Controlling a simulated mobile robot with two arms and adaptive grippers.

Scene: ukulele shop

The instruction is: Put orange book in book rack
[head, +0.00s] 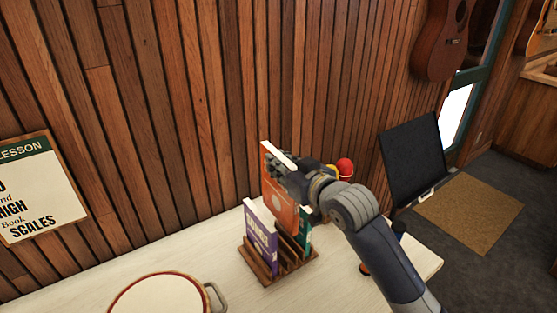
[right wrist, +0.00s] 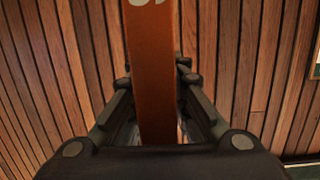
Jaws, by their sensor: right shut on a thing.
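The orange book (head: 280,205) stands upright in the head view, its lower part between the purple book and a green book at the wooden book rack (head: 268,279). Whether its bottom edge touches the rack's base is hidden. My right gripper (head: 290,172) is shut on the upper part of the orange book. In the right wrist view the orange book (right wrist: 152,70) runs between the two fingers (right wrist: 155,100). My left gripper is not in view.
A purple book (head: 260,240) and a green book (head: 305,236) stand in the rack. A round lidded pot or drum (head: 160,297) sits at the front left of the pale table (head: 75,295). A red and yellow object (head: 344,168) and a black panel (head: 412,158) are behind my right arm.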

